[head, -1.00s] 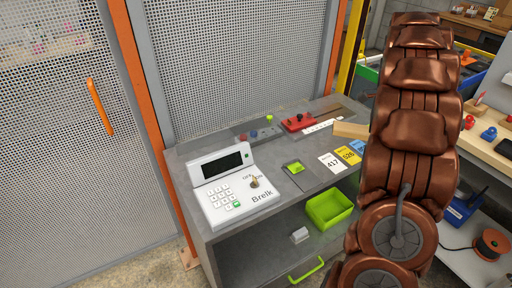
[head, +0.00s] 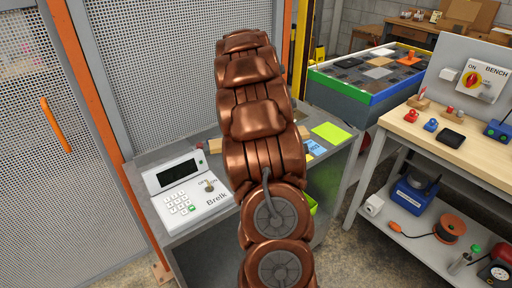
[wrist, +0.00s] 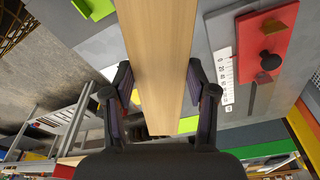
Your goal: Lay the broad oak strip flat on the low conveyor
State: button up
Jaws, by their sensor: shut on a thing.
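A long, light wooden strip (wrist: 158,35), apparently the broad oak strip, runs up the middle of the wrist view. My gripper (wrist: 160,85) has a finger on each long edge of it and is shut on it. A small piece of light wood (head: 215,146) shows just left of my arm in the head view; I cannot tell whether it is the same strip. My gripper is hidden behind my copper arm in the head view. I cannot make out a low conveyor with certainty in either view.
A grey counter with a white keypad console (head: 185,190) stands in front of a mesh fence (head: 160,70). At right are a wooden-topped bench (head: 460,140) and a blue-and-green-edged table (head: 345,82) with tiles. A red block (wrist: 265,45) lies beside the strip in the wrist view.

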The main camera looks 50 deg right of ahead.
jog(key=shift+f+p, duration=0.55)
jog(key=shift+f, duration=2.5)
jog(key=o, duration=1.3)
jog(key=shift+o, duration=0.2)
jog(key=r, duration=0.4)
jog(key=a+r+b, duration=0.1)
jog(key=r, duration=0.3)
jog(key=w+r+b, duration=0.1)
jog(key=r, duration=0.3)
jog(key=shift+a, duration=0.25)
